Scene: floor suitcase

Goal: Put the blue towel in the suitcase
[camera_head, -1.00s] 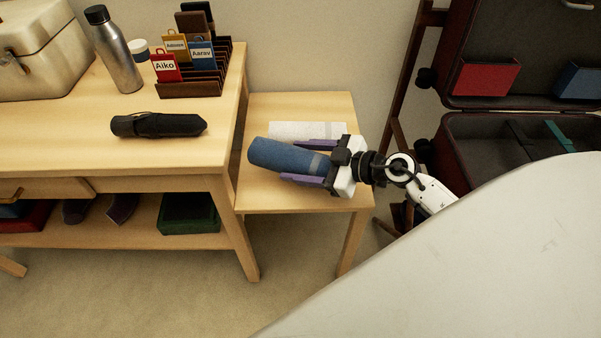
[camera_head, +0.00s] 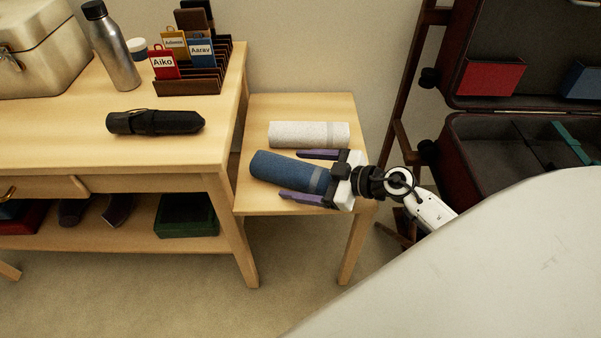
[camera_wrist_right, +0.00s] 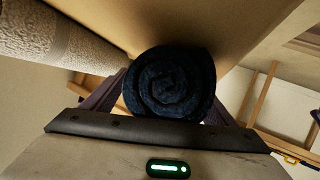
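The blue towel (camera_head: 282,170) is a rolled cylinder lying over the small side table (camera_head: 262,207), in front of a white rolled towel. My right gripper (camera_head: 303,176) reaches in from the right, its purple fingers on either side of the roll. Slim gaps show between fingers and roll in the head view, so it looks open around it. In the right wrist view the towel's spiral end (camera_wrist_right: 168,84) faces the palm between the fingers. The open suitcase (camera_head: 460,150) stands at the right, partly hidden by a pale surface. My left gripper is not in view.
The white towel (camera_head: 308,134) lies close behind the blue one. The larger table at left holds a black umbrella (camera_head: 155,122), a metal bottle (camera_head: 112,50), a tag rack (camera_head: 190,88) and a metal box (camera_head: 40,50). A dark wooden stand is beside the suitcase.

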